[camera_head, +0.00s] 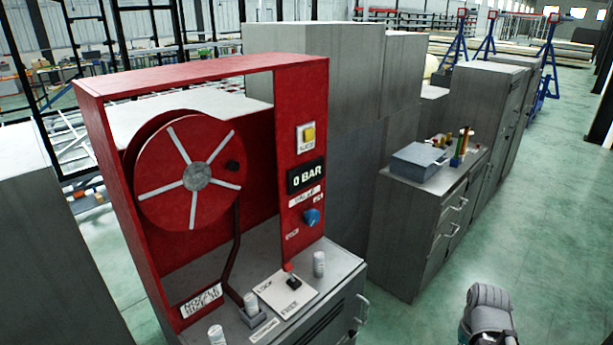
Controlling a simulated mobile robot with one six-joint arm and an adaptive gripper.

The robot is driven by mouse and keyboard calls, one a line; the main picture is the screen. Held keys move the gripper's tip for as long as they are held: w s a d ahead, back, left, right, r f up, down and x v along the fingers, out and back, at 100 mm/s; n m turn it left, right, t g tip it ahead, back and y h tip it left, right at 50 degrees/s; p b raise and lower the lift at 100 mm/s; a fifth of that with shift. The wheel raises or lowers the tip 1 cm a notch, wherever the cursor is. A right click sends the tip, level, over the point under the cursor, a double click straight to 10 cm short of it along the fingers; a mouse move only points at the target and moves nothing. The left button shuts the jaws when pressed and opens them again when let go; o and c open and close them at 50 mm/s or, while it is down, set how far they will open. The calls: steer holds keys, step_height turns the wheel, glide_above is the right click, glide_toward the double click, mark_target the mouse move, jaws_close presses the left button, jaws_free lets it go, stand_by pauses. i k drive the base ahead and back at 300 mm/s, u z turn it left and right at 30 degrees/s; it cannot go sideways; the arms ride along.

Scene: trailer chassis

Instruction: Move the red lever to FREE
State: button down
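The red lever (288,268) is a short stick with a red knob on a dark base. It stands on a white plate (284,293) on the grey cabinet top, below the red hose-reel frame. The plate carries the words LOCK at its left and FREE at its lower right. The lever looks nearly upright, its knob leaning a little to the back left; I cannot tell its exact setting. A grey rounded part of my arm (488,312) shows at the bottom right, well apart from the lever. My gripper's fingers are not in view.
The red frame (300,95) holds a red reel (190,170), a yellow button (309,135), a 0 BAR display (306,176) and a blue knob (311,217). A white cylinder (319,264) stands right of the plate. The green floor at right is open.

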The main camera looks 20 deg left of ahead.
mark_target(287, 266)
steer(key=u, duration=2.3)
steer(key=k, duration=0.8)
steer(key=z, duration=0.1)
